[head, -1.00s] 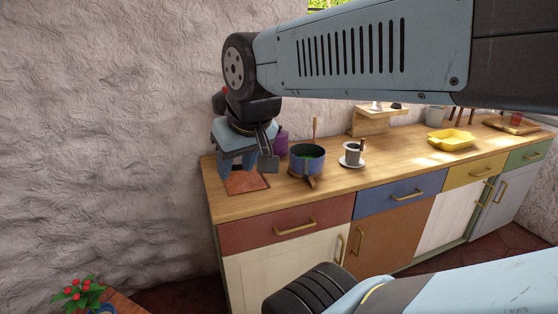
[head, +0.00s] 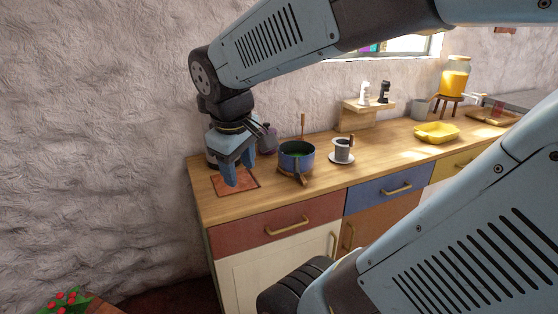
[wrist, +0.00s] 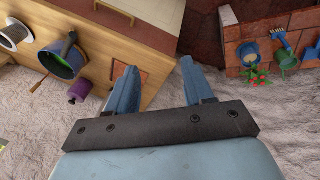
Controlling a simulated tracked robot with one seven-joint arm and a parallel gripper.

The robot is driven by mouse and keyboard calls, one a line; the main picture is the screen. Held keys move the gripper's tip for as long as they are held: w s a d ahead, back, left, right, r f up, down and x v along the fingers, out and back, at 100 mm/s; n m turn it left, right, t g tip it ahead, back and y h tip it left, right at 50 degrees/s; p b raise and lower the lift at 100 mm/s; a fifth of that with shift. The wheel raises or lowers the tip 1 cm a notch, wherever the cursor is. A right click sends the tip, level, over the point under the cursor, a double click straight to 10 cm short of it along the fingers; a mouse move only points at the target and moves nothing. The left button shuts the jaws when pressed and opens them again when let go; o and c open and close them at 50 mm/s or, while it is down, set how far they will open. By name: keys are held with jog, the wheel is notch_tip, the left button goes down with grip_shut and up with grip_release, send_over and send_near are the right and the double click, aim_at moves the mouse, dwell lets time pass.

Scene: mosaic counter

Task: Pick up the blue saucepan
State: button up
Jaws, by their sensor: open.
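The blue saucepan (head: 308,161) stands upright on the left part of the wooden counter, with something green inside. A thin brown stick (head: 303,126) rises behind it; I cannot tell whether it is a handle or a spoon. A brown wooden piece (head: 297,179) shows at its front base. The saucepan also shows at the left of the wrist view (wrist: 66,66). My gripper (head: 241,176) is open and empty, pointing down over the reddish square mat, left of the saucepan and apart from it. Its two fingers spread wide in the wrist view (wrist: 157,71).
A purple jar (head: 268,143) stands behind, between gripper and saucepan. A grey cup (head: 342,153) on a white saucer is close right of the saucepan. The reddish mat (head: 222,188) lies at the counter's left end. A yellow dish (head: 437,133) is farther right, with clear counter before it.

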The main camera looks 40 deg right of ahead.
jog(key=w+d+f+n+g+h, duration=0.3)
jog(key=d+f+n+g, duration=0.15)
jog(key=d+n, duration=0.25)
jog(key=n+g+h, duration=0.1)
jog(key=n+h, duration=1.3)
jog(key=n, duration=1.1)
send_near(296, 163)
jog(key=shift+w+a+f, duration=0.2)
jog(key=shift+f, duration=0.2)
jog(key=shift+w+a+f, duration=0.2)
jog(key=shift+w+f, duration=0.05)
jog(key=shift+f, duration=0.1)
jog(key=shift+w+d+f+n, duration=0.1)
jog(key=shift+d+n, duration=0.05)
jog(key=shift+n, duration=0.15)
jog(key=shift+d, duration=0.4)
jog(key=s+d+r, duration=0.1)
jog(key=s+d, duration=0.1)
jog(key=d, duration=1)
jog(key=shift+d+r, duration=0.25)
jog(key=shift+r, duration=0.05)
